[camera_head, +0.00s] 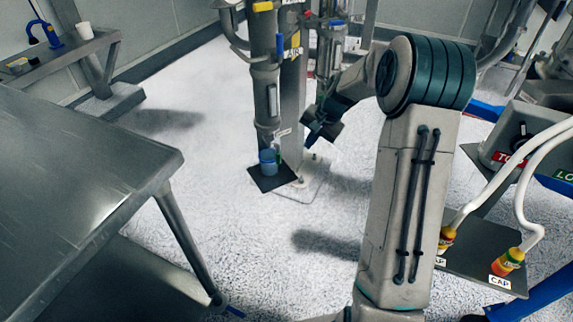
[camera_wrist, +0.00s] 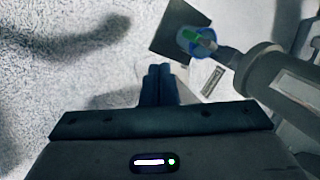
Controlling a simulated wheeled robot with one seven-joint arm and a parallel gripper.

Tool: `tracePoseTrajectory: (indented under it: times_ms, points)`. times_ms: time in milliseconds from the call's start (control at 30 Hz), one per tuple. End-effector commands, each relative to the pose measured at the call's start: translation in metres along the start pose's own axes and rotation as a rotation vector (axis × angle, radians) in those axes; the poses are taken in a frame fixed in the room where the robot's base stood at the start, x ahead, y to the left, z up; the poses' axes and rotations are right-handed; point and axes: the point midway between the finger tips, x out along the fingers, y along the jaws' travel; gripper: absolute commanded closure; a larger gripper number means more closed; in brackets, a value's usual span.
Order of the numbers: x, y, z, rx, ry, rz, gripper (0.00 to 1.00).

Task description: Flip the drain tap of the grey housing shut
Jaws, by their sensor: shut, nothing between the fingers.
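The grey housing (camera_head: 265,95) is an upright cylinder on a post in the head view; its lower part also shows in the wrist view (camera_wrist: 258,72). A small green part, apparently the drain tap's lever (camera_wrist: 191,35), shows over a blue cup (camera_wrist: 186,50) near the housing's lower end. In the head view the blue cup (camera_head: 268,162) is below the housing, and the tap is too small to read. My gripper (camera_head: 311,143) is shut and empty, just right of the tap and cup. Its fingertips (camera_wrist: 158,68) are apart from the lever in the wrist view.
A dark plate (camera_head: 268,181) bears the cup. A steel table (camera_head: 75,160) fills the left. A shelf with capped hoses (camera_head: 509,260) stands at the right. A side bench (camera_head: 60,58) holds a blue tool and a white cup. The floor between is clear.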

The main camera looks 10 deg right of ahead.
Motion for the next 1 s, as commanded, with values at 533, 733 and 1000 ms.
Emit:
tracePoseTrajectory:
  times_ms: [533, 733, 1000]
  points:
    - [0.014, 0.002, -0.004, 0.012, -0.002, -0.007, 1.0]
    - [0.05, 0.002, -0.004, 0.01, -0.004, -0.006, 1.0]
    - [0.108, 0.002, -0.003, 0.01, -0.005, -0.006, 1.0]
